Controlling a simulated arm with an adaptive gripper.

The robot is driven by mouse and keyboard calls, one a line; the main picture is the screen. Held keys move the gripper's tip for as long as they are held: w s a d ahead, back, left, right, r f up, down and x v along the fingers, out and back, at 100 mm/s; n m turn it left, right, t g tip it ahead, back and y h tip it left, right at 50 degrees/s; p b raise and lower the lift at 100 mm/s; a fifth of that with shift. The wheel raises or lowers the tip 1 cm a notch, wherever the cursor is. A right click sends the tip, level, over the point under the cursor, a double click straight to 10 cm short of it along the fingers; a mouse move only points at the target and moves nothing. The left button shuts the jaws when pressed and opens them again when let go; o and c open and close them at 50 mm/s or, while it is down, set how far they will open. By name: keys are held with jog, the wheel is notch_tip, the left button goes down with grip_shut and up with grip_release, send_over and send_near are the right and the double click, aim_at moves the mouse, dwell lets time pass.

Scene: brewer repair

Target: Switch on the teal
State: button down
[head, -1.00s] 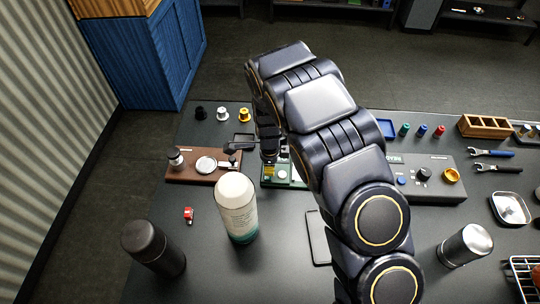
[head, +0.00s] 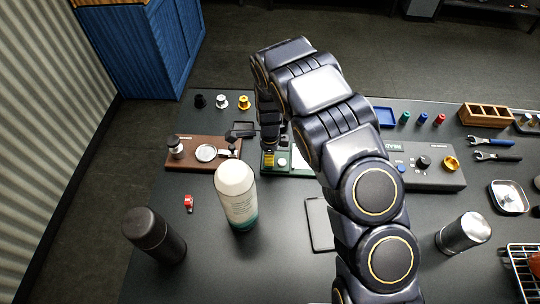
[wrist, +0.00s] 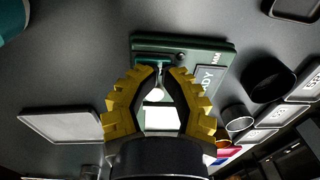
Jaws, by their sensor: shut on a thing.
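A dark green unit (head: 301,169) with pale panels stands at the middle of the table, partly hidden by my arm. In the wrist view the green unit (wrist: 222,48) has a lettered panel and a thin teal bar (wrist: 150,62) at its edge. My gripper (wrist: 161,72) has its yellow-padded fingertips closed together over the unit at the teal bar. They appear shut on a small teal part there, mostly hidden by the fingers. My gripper (head: 269,150) points down at the unit's left part in the head view. The unit's switch position cannot be made out.
A brown board (head: 184,160) with a dark-handled tool lies left of the unit. A grey control box (head: 440,178) is right. A white and teal bottle (head: 236,196) and a black cylinder (head: 154,236) stand in front. A dark flat tablet (head: 318,224) lies near my arm.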

jog(key=shift+s+f, duration=0.1)
jog(key=shift+s, duration=0.1)
jog(key=shift+s, duration=0.75)
jog(key=shift+r, duration=0.2)
notch_tip(320, 180, up, 14)
jog(key=s, duration=0.1)
jog(key=shift+s, duration=0.25)
jog(key=shift+d, duration=0.1)
